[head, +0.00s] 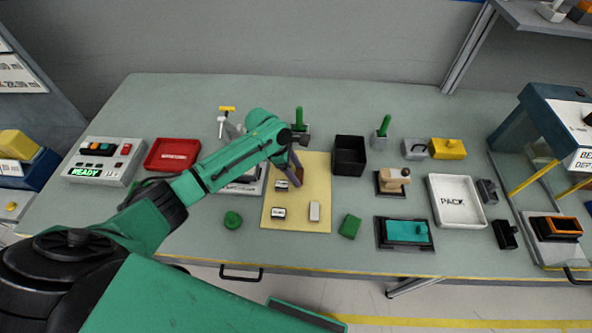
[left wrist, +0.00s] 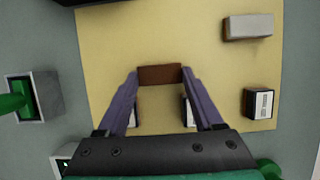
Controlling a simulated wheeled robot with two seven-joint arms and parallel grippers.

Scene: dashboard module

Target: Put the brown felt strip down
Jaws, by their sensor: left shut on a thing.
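The brown felt strip (left wrist: 160,75) is held crosswise between the two fingertips of my left gripper (left wrist: 160,78) in the left wrist view. In the head view my left gripper (head: 294,164) is over the upper middle of the yellow mat (head: 270,222), and the strip (head: 297,176) shows partly at its fingertips. Bare yellow mat (left wrist: 200,40) shows around the strip in the left wrist view. I cannot tell whether the strip touches the mat or hangs just above it. My right gripper is out of view.
On the mat are labelled blocks (head: 279,213) and a pale bar (head: 314,211). A black bin (head: 349,156) stands right of the mat, a red tray (head: 172,155) to the left. A green round piece (head: 232,220) and a green block (head: 350,226) lie near its front corners.

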